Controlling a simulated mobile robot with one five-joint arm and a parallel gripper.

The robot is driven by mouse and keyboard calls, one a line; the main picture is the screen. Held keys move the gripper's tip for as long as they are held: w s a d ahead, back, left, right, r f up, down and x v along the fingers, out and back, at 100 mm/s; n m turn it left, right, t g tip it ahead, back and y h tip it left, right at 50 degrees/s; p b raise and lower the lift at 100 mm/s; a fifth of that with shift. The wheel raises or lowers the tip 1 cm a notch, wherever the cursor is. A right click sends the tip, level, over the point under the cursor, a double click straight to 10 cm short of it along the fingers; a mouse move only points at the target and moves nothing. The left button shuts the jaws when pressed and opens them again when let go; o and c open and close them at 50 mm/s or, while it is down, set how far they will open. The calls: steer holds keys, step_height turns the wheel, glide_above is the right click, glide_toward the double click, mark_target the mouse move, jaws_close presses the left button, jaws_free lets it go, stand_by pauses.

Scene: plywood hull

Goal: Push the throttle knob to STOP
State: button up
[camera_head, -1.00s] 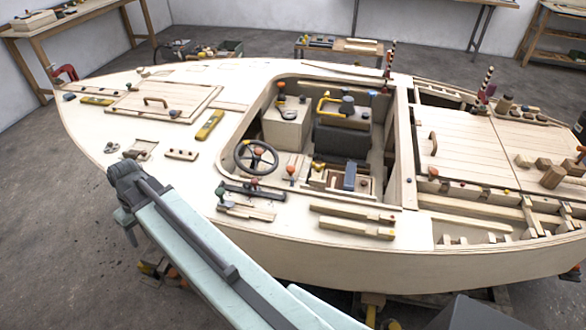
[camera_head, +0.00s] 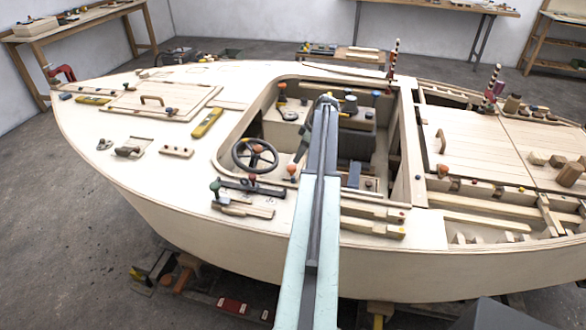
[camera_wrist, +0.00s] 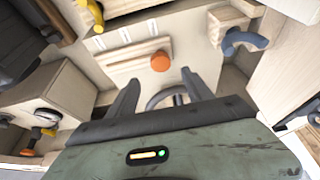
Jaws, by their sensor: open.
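In the wrist view, a round orange knob (camera_wrist: 160,61) sits at the end of a pale wooden strip (camera_wrist: 123,66). It lies just beyond my open fingers, apart from them, and may be the throttle knob. No STOP marking is readable. In the head view, an orange knob (camera_head: 292,170) stands right of the steering wheel (camera_head: 255,155); I cannot tell if it is the same one. My gripper (camera_wrist: 160,92) is open with nothing held. In the head view my arm reaches over the cockpit and hides part of it.
A yellow handle (camera_wrist: 92,12) and a blue-grey curved handle (camera_wrist: 246,40) flank the knob in the wrist view. A dark curved piece (camera_wrist: 166,99) shows between my fingers. In the head view, a red knob (camera_head: 252,178) and green knob (camera_head: 215,186) stand on the near deck.

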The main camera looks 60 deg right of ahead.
mark_target(292, 167)
steer(key=b+x, duration=0.7)
steer(key=x, duration=0.1)
steer(key=shift+s, duration=0.1)
steer(key=shift+r, duration=0.1)
jaws_close()
